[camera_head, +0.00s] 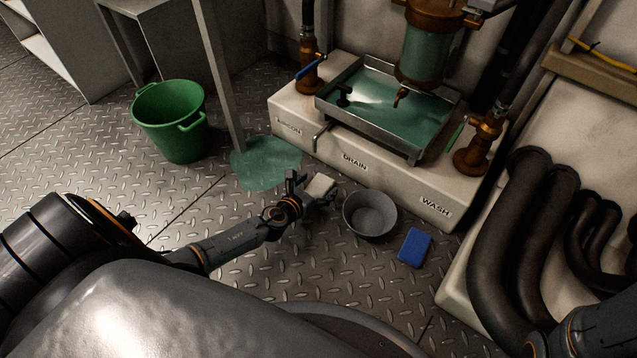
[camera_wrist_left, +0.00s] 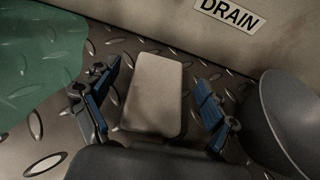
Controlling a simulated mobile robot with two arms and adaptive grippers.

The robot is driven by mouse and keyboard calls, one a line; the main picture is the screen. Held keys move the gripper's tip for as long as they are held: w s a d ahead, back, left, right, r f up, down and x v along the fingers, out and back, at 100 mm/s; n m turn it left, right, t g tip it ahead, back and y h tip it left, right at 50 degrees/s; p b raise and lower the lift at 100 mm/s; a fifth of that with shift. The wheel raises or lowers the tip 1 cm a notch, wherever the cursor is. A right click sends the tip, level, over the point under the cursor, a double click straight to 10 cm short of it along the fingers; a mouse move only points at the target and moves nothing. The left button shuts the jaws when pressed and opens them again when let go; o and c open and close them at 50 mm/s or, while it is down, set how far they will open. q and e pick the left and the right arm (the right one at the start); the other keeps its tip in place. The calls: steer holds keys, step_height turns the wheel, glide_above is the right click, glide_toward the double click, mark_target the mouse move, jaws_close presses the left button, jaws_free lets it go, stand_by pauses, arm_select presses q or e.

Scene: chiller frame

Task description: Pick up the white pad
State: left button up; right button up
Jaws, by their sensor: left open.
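The white pad (camera_head: 320,185) lies at my left gripper, near the front of the pale plinth in the head view. It is an off-white rounded block, and it fills the middle of the left wrist view (camera_wrist_left: 153,92). My left gripper (camera_head: 310,190) is open, with its blue-padded fingers (camera_wrist_left: 155,100) on either side of the pad. A gap shows between the pad and each finger. My right gripper is not in view.
A grey bowl (camera_head: 370,215) stands just right of the gripper, with a blue pad (camera_head: 415,247) beyond it. A green puddle (camera_head: 266,163) lies left of the gripper. The plinth (camera_head: 390,185) marked DRAIN stands behind. A green bucket (camera_head: 172,120) stands farther left.

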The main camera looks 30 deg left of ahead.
arm_select(q)
steer(key=b+x, duration=0.1)
steer(key=x, duration=0.2)
steer(key=shift+s, duration=0.1)
steer(key=c, duration=1)
steer(key=shift+r, duration=0.1)
steer(key=shift+c, duration=0.2)
